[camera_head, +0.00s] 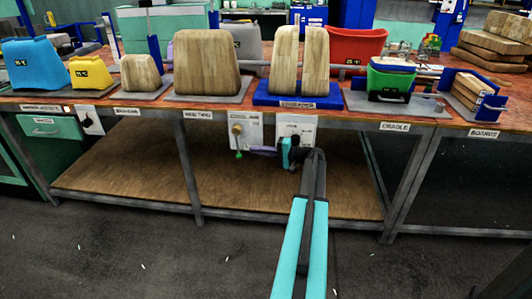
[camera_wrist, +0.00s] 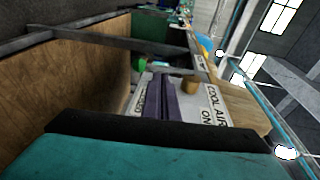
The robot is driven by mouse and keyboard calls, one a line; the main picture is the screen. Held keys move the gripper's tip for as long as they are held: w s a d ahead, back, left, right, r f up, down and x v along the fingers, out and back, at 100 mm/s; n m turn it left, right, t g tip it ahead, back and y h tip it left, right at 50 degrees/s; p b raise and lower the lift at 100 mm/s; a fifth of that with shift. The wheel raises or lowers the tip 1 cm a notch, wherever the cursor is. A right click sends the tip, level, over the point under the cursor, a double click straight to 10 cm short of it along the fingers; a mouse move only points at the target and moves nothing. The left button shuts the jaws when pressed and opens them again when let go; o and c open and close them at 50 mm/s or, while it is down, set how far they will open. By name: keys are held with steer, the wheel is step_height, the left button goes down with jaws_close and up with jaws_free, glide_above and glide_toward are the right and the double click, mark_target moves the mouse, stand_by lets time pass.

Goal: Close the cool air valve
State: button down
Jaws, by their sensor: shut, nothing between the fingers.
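The cool air valve is on a white panel (camera_head: 256,126) under the bench's front edge. It has a brass-yellow hub (camera_head: 237,129) and a green handle end (camera_head: 239,154) below it. In the wrist view the panel reads "COOL AIR" and "ON" (camera_wrist: 212,105), with the brass hub (camera_wrist: 190,86) and a green part (camera_wrist: 140,65) near the fingertips. My gripper (camera_head: 254,149) points left, its purple fingers (camera_wrist: 160,82) shut and empty, just right of the green end. I cannot tell whether they touch it. The handle's middle is not clear.
A second white panel (camera_head: 298,123) is partly behind my gripper. The bench top (camera_head: 350,104) is above, and a wooden lower shelf (camera_head: 130,165) below. Metal legs (camera_head: 188,170) stand on either side. A switch (camera_head: 91,121) is at left. The floor in front is clear.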

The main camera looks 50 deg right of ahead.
steer(key=shift+x, duration=2.45)
steer(key=shift+b+x, duration=0.4)
steer(key=shift+x, duration=0.55)
steer(key=shift+s, duration=0.2)
glide_toward(238, 149)
steer(key=v, duration=0.7)
steer(key=shift+f+p, duration=0.3)
steer(key=shift+f, duration=0.3)
steer(key=shift+d, duration=0.1)
